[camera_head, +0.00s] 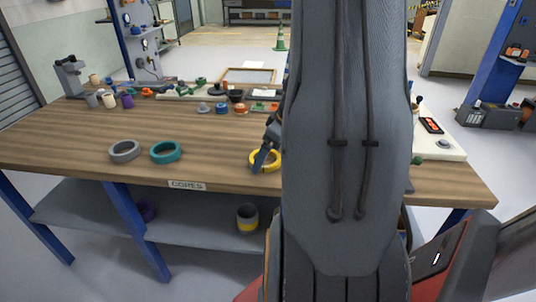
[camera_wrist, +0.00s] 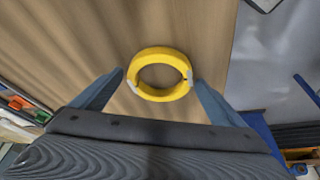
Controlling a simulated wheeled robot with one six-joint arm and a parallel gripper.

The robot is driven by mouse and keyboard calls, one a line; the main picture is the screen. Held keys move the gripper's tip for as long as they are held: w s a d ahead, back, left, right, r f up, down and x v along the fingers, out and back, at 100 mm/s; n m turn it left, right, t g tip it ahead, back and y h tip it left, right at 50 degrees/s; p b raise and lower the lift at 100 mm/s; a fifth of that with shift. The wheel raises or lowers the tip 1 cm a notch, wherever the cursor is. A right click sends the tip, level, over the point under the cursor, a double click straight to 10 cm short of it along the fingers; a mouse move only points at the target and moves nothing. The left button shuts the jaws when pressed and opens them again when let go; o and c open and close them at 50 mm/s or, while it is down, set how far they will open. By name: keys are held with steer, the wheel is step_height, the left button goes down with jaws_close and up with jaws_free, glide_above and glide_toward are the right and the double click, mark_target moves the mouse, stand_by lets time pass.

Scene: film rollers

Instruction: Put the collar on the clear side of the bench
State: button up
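A yellow ring-shaped collar (camera_head: 255,165) lies flat on the wooden bench (camera_head: 60,143) near its front edge. It also shows in the wrist view (camera_wrist: 160,54), with pale patches on two sides. My gripper (camera_wrist: 159,77) is open, with one fingertip on each side of the yellow collar and small gaps visible between. In the head view, one finger (camera_head: 264,157) overlaps the collar, and my arm hides the rest of the gripper. A grey ring (camera_head: 124,152) and a teal ring (camera_head: 165,152) lie further left on the bench.
A white board (camera_head: 440,144) lies at the right. Bare wood surrounds the grey and teal rings. A lower shelf (camera_head: 190,229) holds a yellow-and-grey cup (camera_head: 247,218).

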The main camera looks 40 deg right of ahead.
steer(key=shift+r, duration=0.1)
steer(key=shift+d+r, duration=0.1)
steer(key=shift+r, duration=0.2)
steer(key=v, duration=1.2)
steer(key=s+a+f+m+g, duration=0.1)
steer(key=a+f, duration=0.1)
steer(key=a, duration=0.8)
steer(key=s+a+f+m+g+h, duration=0.1)
steer(key=s+a+f, duration=0.1)
steer(key=a, duration=0.8)
steer(key=s+a+f+m+g, duration=0.1)
steer(key=a+f+g, duration=0.1)
steer(key=a, duration=0.8)
steer(key=shift+s+a+f+m, duration=0.2)
steer(key=shift+s+f+m, duration=0.05)
steer(key=shift+m, duration=0.05)
